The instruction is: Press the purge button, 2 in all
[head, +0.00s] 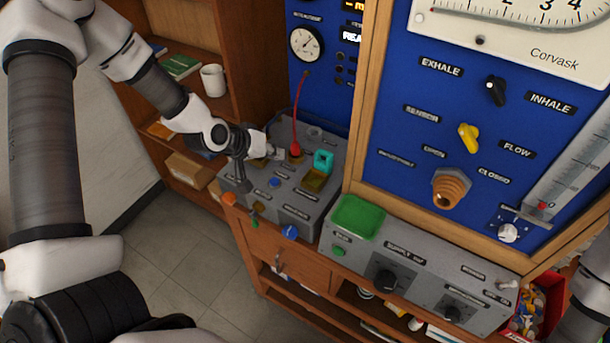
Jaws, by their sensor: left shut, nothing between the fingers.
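The grey box (312,213) at the centre carries small buttons and labels. Its labels are too small to read, so I cannot tell which button is the purge button. A blue button (275,182) sits on its top face. A square amber part (315,180) lies right of it, with a teal block (323,160) behind. My left gripper (242,184) is shut and empty, pointing down at the left part of this box, left of the blue button. I cannot tell whether its tips touch the surface. My right gripper is out of view.
A second grey box (425,277) with a green tray (358,216) and black knobs stands to the right. The blue panel (400,165) rises behind it. A white mug (213,80) is on the shelf. Floor is clear at lower left.

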